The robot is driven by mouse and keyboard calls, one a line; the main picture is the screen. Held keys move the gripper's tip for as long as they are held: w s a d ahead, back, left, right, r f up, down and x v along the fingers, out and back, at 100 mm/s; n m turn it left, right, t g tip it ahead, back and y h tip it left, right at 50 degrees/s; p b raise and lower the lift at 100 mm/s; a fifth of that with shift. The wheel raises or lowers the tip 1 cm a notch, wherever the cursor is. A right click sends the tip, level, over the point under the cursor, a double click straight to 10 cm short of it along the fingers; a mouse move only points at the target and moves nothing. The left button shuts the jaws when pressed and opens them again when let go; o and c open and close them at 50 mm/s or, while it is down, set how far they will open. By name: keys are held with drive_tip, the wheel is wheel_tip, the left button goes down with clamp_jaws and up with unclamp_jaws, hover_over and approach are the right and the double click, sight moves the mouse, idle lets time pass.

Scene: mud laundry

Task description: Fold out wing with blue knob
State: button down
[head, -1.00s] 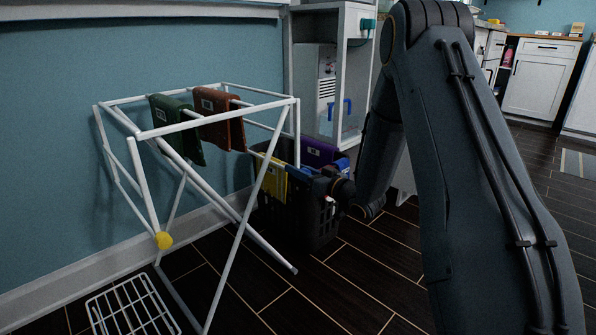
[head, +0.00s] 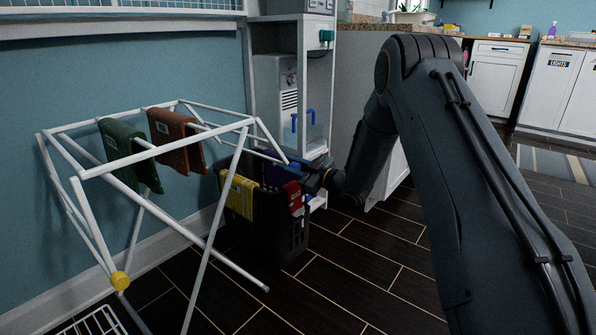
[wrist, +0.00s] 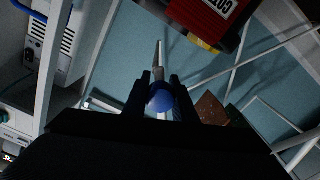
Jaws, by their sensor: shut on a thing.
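The white drying rack (head: 165,153) stands against the blue wall in the head view. Its right-hand wing (head: 272,140) slants down and outward from the top right corner, toward my gripper. The blue knob (wrist: 160,101) shows in the wrist view between the two dark fingers of my gripper (wrist: 161,88), which is shut on it. A pale bar of the wing (wrist: 158,60) runs on beyond the knob. In the head view the knob is hard to make out near my dark wrist. A yellow knob (head: 120,281) is on the other, left-hand wing, which hangs down.
A green cloth (head: 124,150) and a brown cloth (head: 176,140) hang on the rack. A dark basket (head: 268,222) with yellow, purple and red cloths stands below the wing. A shelf unit (head: 262,85) stands behind. The floor at front centre is clear.

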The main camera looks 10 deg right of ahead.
drive_tip(key=w+d+r+n+p, duration=0.3)
drive_tip(key=r+n, duration=0.2)
drive_tip(key=r, duration=0.4)
drive_tip(key=w+d+r+n+p, duration=0.3)
drive_tip(key=r+n, duration=0.3)
drive_tip(key=r, duration=0.3)
drive_tip(key=shift+w+d+p, duration=0.3)
drive_tip(key=shift+w+p, duration=0.1)
drive_tip(key=shift+p, duration=0.2)
drive_tip(key=shift+r, duration=0.2)
drive_tip(key=c, duration=1.5)
unclamp_jaws()
drive_tip(key=shift+c, duration=0.2)
drive_tip(key=shift+o, duration=0.4)
drive_tip(key=p+v, duration=0.2)
drive_tip(key=v, duration=0.5)
drive_tip(key=shift+s+d+p, duration=0.25)
drive_tip(key=shift+s+p, duration=0.05)
